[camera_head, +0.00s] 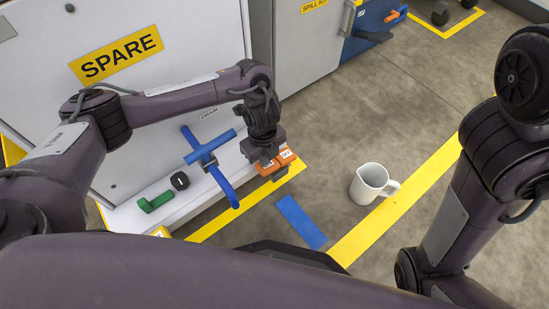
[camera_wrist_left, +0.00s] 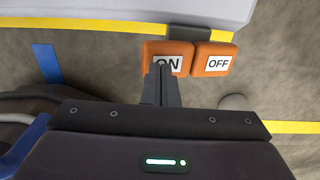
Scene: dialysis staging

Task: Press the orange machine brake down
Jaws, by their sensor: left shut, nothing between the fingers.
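The orange machine brake (camera_head: 283,167) juts out low at the right front corner of the white machine marked SPARE. In the left wrist view it shows as two orange pads, an ON pad (camera_wrist_left: 180,47) and an OFF pad (camera_wrist_left: 213,60), beside a dark bracket. My left gripper (camera_head: 266,162) points down at the brake, with its fingers shut and empty. In the left wrist view its fingertips (camera_wrist_left: 161,68) overlap the ON pad and partly hide its label. I cannot tell whether they touch it. My right arm shows at the right, but its gripper is out of view.
A blue cross-shaped handle (camera_head: 222,182), a black ring (camera_head: 180,181) and a green lever (camera_head: 156,201) are on the SPARE machine's low ledge, left of my gripper. A white mug (camera_head: 370,184) stands on the floor to the right. Blue tape (camera_head: 301,222) marks clear floor in front.

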